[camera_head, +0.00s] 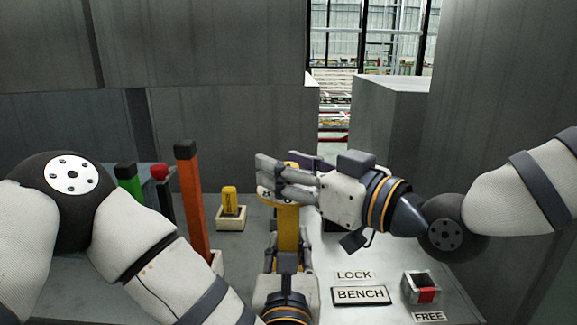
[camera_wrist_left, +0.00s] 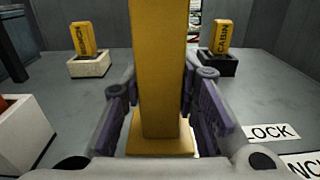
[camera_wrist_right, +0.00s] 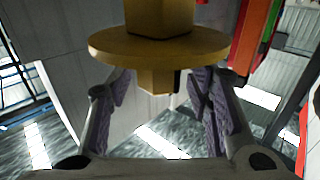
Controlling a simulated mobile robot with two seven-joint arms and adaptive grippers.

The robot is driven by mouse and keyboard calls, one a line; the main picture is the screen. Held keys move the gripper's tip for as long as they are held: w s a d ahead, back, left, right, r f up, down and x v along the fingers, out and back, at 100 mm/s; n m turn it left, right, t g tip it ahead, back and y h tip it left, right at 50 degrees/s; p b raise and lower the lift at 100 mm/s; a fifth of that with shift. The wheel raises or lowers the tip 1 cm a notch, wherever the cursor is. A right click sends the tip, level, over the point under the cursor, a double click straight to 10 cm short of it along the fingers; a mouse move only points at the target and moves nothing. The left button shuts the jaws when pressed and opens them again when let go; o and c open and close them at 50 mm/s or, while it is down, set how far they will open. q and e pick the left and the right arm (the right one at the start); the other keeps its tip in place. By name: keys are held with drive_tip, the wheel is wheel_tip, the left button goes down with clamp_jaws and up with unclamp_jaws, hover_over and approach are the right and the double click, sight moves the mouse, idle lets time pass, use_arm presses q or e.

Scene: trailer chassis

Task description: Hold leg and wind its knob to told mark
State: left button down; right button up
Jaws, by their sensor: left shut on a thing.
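The yellow leg (camera_head: 288,228) stands upright at the middle of the bench in the head view. My left gripper (camera_head: 287,258) is shut on its shaft low down; in the left wrist view the shaft (camera_wrist_left: 158,70) stands between its fingers (camera_wrist_left: 160,98). My right gripper (camera_head: 272,180) is at the leg's top and hides most of it. In the right wrist view a round yellow flange (camera_wrist_right: 158,46) and a small yellow stub (camera_wrist_right: 158,80), seemingly the knob, lie between its fingers (camera_wrist_right: 160,92), with gaps on both sides. I see no readable mark on the knob.
LOCK (camera_head: 354,275), BENCH (camera_head: 361,295) and FREE (camera_head: 429,316) labels lie at right beside a box with a red switch (camera_head: 426,295). A yellow tag block (camera_head: 230,200) stands in a pale holder. Orange (camera_head: 189,200) and green (camera_head: 129,182) posts stand left.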

clamp_jaws()
drive_tip(key=shift+m+t+h, duration=0.3)
drive_tip(key=shift+t, duration=0.1)
drive_tip(key=shift+o, duration=1.4)
unclamp_jaws()
drive_tip(key=shift+d, duration=0.1)
drive_tip(key=v, duration=0.7)
drive_tip(key=shift+s, duration=0.2)
drive_tip(key=shift+d, duration=0.1)
